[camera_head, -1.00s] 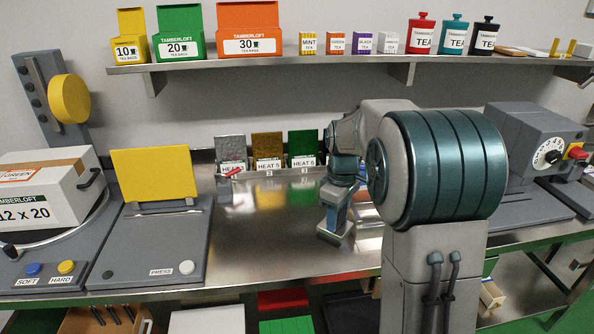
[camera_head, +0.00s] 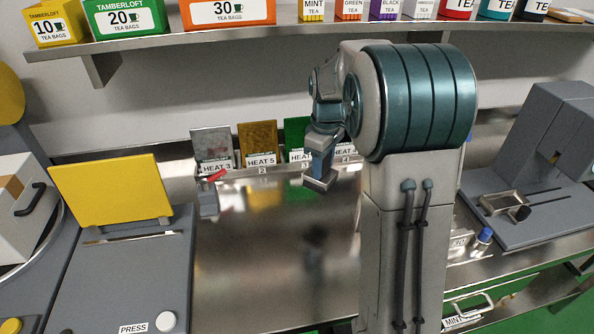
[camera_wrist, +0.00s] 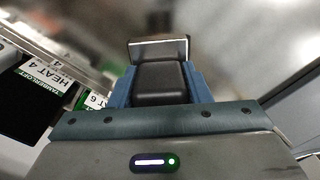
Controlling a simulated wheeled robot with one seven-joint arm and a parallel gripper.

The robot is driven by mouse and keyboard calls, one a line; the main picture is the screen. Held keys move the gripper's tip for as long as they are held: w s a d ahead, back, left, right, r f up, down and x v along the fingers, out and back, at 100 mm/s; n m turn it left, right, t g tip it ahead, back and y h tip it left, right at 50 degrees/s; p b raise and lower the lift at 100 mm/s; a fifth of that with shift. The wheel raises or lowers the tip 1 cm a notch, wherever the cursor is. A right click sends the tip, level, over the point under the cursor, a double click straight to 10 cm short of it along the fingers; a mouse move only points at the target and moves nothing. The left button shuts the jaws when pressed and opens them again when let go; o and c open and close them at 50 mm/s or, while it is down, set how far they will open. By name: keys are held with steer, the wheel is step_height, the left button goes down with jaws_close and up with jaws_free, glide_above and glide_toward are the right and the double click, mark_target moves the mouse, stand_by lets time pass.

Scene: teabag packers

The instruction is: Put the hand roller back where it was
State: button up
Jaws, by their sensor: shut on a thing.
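My gripper (camera_head: 318,181) hangs over the steel worktop (camera_head: 250,265), just in front of the rack of upright heat-labelled plates. In the wrist view its blue fingers (camera_wrist: 163,86) are shut on a dark block with a pale metal bar across its far end (camera_wrist: 160,48). I take this to be the hand roller; most of its shape is hidden. In the head view the held thing is too small to make out, and I cannot tell whether it touches the worktop.
The rack (camera_head: 255,172) holds several plates, including a green one (camera_head: 297,135). A small grey device with a red lever (camera_head: 217,176) stands left of my gripper. A yellow-lidded press (camera_head: 105,190) is further left, a grey machine (camera_head: 545,165) at right. The middle worktop is clear.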

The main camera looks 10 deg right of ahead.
steer(key=shift+w+a+f+p, duration=0.65)
steer(key=shift+w+f+p, duration=0.05)
steer(key=shift+w+f, duration=1)
steer(key=shift+w+a+f+p, duration=0.65)
steer(key=shift+w+f+p, duration=0.1)
steer(key=shift+w+f, duration=0.95)
steer(key=shift+w+a+f+p, duration=0.7)
steer(key=shift+w+f, duration=0.9)
steer(key=shift+f, duration=0.2)
steer(key=shift+f, duration=0.1)
